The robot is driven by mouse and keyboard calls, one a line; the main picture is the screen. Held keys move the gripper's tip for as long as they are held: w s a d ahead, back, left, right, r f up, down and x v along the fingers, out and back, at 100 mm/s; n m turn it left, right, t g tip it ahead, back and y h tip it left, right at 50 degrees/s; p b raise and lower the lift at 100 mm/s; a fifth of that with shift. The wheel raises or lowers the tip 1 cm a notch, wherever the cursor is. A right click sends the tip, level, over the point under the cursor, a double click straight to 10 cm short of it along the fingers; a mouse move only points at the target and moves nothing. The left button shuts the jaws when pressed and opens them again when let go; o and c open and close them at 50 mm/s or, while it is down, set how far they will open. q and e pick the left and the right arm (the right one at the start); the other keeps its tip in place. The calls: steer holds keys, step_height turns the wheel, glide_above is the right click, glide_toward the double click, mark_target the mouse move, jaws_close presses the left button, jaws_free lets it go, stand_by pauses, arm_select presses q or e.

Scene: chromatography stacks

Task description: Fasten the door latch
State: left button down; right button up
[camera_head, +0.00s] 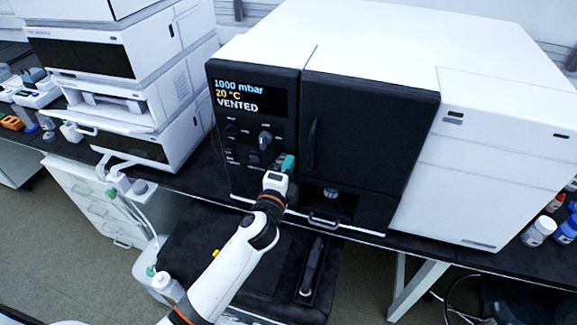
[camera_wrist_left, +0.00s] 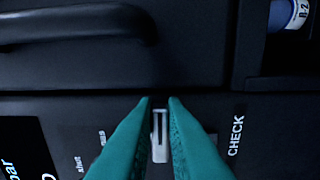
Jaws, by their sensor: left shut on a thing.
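The black door (camera_head: 375,120) of the white instrument looks closed, flush with the control panel beside it. Its dark bar handle (camera_head: 312,145) shows in the head view, and the handle (camera_wrist_left: 75,25) is large in the left wrist view. My left gripper (camera_head: 288,163) is at the seam between panel and door, low on the panel. In the left wrist view its teal fingers (camera_wrist_left: 160,105) are shut on a slim silver latch lever (camera_wrist_left: 159,135). The fingers hide part of the lever, and the head view hides it behind the gripper. My right gripper is not in view.
The panel display (camera_head: 238,97) reads 1000 mbar, 20 °C, VENTED. Knobs (camera_head: 265,139) sit close to my gripper. An open bay with a small vial (camera_head: 331,193) lies below the door. Stacked white modules (camera_head: 120,90) stand left; bottles (camera_head: 538,232) stand right.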

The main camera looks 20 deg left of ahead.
arm_select(q)
steer(key=shift+a+f, duration=0.15)
steer(key=shift+f, duration=0.1)
steer(key=c, duration=1.7)
jaws_free()
steer(key=shift+o, duration=1.1)
steer(key=shift+a+r, duration=0.15)
steer(key=s+b, duration=0.2)
steer(key=s, duration=1)
steer(key=shift+a+b, duration=0.2)
steer(key=shift+b, duration=0.2)
